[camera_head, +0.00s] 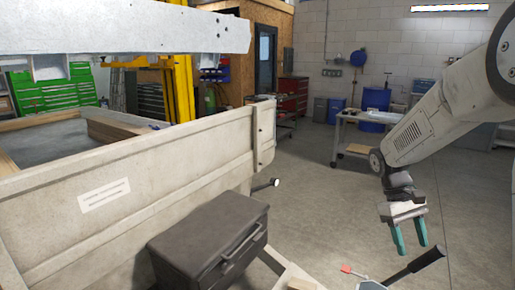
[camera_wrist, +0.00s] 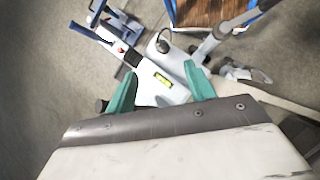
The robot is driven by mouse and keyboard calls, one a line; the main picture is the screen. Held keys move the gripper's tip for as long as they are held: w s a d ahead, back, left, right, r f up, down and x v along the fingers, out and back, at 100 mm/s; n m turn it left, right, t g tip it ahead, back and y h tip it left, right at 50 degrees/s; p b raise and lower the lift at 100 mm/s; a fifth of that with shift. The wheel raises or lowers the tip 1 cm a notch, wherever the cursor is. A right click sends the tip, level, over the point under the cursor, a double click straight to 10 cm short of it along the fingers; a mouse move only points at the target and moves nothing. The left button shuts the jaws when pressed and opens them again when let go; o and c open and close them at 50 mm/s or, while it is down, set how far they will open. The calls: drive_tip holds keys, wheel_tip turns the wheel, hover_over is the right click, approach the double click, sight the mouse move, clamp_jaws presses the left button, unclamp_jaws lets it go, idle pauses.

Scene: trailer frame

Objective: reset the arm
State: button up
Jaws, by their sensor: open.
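My arm reaches in from the right side of the head view and bends down at the wrist. My gripper (camera_head: 410,247) hangs from it with two teal fingers pointing down, apart and with nothing visible between them. In the wrist view my gripper (camera_wrist: 160,75) also shows its two teal fingers spread. Below and beyond them are grey metal parts with a small yellow-green level (camera_wrist: 162,80). I cannot tell how far these parts are from the fingertips.
The trailer's beige side wall (camera_head: 150,185) fills the left, with a dark toolbox (camera_head: 210,240) in front. A black handle (camera_head: 415,266) and a red-tipped lever (camera_head: 350,270) are low, near my gripper. A workbench (camera_head: 365,130) stands behind. Open floor (camera_head: 320,200) lies between.

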drive_tip(key=s+a+r+m+t+y, duration=0.1)
drive_tip(key=s+a+r+t, duration=0.2)
drive_tip(key=s, duration=0.9)
drive_tip(key=s+a+r+m+t+y, duration=0.1)
drive_tip(key=s+a+r+t, duration=0.3)
drive_tip(key=s+a+r, duration=0.4)
drive_tip(key=s, duration=0.4)
drive_tip(key=shift+a+r+m+y, duration=0.25)
drive_tip(key=shift+a+m+y, duration=0.05)
drive_tip(key=shift+y, duration=0.1)
